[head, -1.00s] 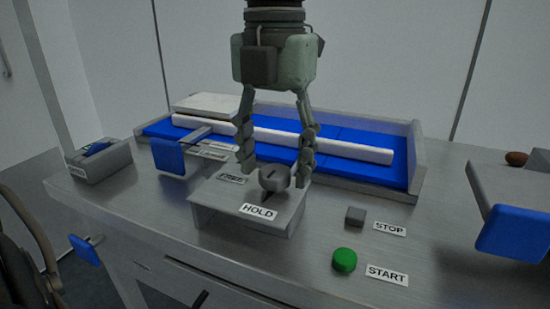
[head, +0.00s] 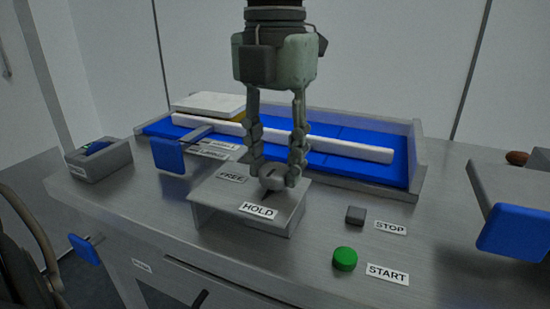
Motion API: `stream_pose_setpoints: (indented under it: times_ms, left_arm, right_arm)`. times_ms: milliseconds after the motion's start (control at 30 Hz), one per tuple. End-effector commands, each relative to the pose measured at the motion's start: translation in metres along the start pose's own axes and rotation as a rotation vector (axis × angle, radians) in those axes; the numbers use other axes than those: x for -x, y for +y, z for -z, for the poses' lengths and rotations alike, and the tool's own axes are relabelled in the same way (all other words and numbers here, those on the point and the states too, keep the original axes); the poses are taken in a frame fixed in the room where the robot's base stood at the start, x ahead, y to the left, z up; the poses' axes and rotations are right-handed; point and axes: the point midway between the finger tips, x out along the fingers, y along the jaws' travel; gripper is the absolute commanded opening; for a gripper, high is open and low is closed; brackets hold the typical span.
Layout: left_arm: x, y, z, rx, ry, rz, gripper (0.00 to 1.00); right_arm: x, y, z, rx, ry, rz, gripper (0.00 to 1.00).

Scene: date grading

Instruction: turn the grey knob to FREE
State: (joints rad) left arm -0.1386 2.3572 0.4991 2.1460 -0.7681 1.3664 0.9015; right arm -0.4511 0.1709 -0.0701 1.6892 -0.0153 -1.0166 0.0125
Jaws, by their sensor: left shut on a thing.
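The grey knob (head: 272,182) sits on top of a small grey metal stand (head: 225,196) in the middle of the bench. A FREE label (head: 231,179) is on the stand left of the knob, and a HOLD label (head: 258,210) is on its front edge. The knob's dark pointer is partly hidden; it seems to be on the HOLD side. My left gripper (head: 274,175) comes down from above and is shut on the knob, one finger at each side. My right gripper is not in view.
A blue conveyor bed (head: 345,169) with a white bar (head: 350,149) lies behind the stand. A blue paddle (head: 167,155) stands to the left, another (head: 515,233) at far right.

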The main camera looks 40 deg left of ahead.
Motion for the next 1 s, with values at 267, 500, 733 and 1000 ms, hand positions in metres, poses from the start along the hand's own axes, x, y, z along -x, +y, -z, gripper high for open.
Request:
stream_pose_setpoints:
  times_ms: [267,500,733,1000]
  left_arm:
    - [-0.001,0.0,0.0,-0.183,-0.001,0.0,0.07]
    - [-0.001,0.0,0.0,-0.409,0.0,-0.001,0.07]
    - [0.0,0.0,0.0,-0.628,0.0,0.0,0.07]
    - [0.0,0.0,0.0,-0.884,0.001,0.0,0.07]
  right_arm:
    - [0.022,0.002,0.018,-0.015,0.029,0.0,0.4]
    - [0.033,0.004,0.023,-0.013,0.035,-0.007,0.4]
    - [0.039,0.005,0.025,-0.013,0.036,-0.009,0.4]
    - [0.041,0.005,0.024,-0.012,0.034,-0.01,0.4]
